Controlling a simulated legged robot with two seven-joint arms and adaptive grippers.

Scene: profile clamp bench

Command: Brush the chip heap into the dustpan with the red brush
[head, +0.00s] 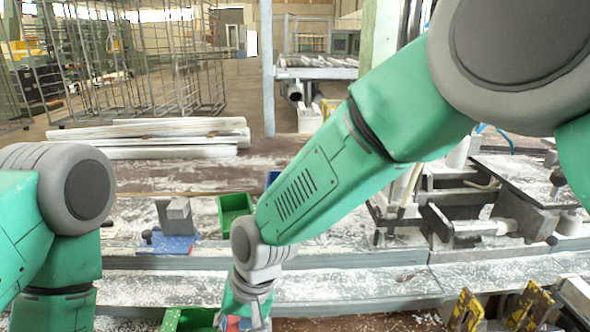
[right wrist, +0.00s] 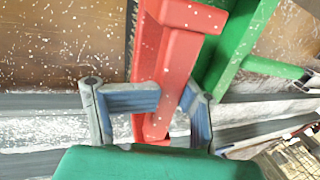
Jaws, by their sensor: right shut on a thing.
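My right gripper (right wrist: 172,96) is shut on the red brush (right wrist: 180,60), whose red body runs up between the two fingers in the right wrist view. A dark bristle-like strip shows along its left side. A green piece, which looks like the dustpan (right wrist: 231,45), lies close to the right of the brush; I cannot tell whether they touch. In the head view my right gripper is at the bottom edge, partly cut off, beside a green piece (head: 188,320). No distinct chip heap shows; white chips lie scattered. My left arm is at the left, its gripper out of view.
A green bin (head: 235,207) and a partly hidden blue bin (head: 271,178) stand behind my right forearm. A grey block (head: 178,217) sits by a blue plate (head: 167,244). Clamp hardware (head: 480,228) fills the right side. Yellow-marked parts (head: 467,309) stand at the lower right.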

